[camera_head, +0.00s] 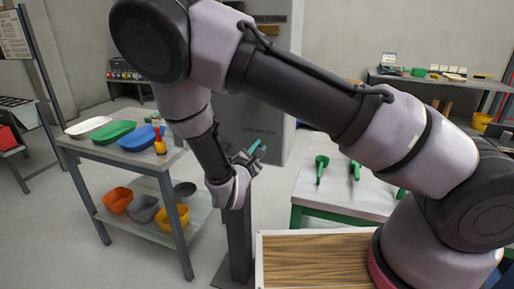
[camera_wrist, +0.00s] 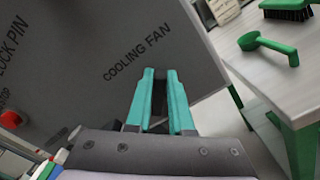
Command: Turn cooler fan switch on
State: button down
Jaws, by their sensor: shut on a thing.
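A grey control panel (camera_wrist: 95,55) fills the left and middle of the wrist view, seen at a tilt, with the label "COOLING FAN" (camera_wrist: 138,50). My gripper (camera_wrist: 160,75) has its two teal fingers just below that label. A small dark piece (camera_wrist: 159,88) shows between the fingers, and they are shut on it. It looks like the cooling fan switch, but the fingers hide most of it, and its position cannot be told. In the head view my gripper (camera_head: 256,150) is over a dark post (camera_head: 238,235); the panel face is not clear there.
The panel also carries "LOCK PIN" lettering (camera_wrist: 12,45) and a red button (camera_wrist: 10,119). A table (camera_head: 335,190) with green scoops stands at right. A shelf cart (camera_head: 110,150) with trays and bins is at left. A wooden-topped surface (camera_head: 315,262) is in front.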

jog(key=shift+s+d+f+m, duration=0.1)
jog(key=shift+f+m, duration=0.2)
jog(key=shift+m, duration=1.25)
jog(key=shift+s+d+f+m, duration=0.15)
jog(key=shift+f+m, duration=0.15)
jog(key=shift+m, duration=1.3)
jog(key=shift+w+d+f+m, duration=0.1)
jog(key=shift+f+m, duration=0.2)
jog(key=shift+m, duration=1.25)
jog(key=c, duration=0.8)
grip_release()
jog(key=shift+s, duration=0.1)
jog(key=v, duration=1)
jog(key=shift+s, duration=0.3)
jog(key=shift+a+r, duration=0.1)
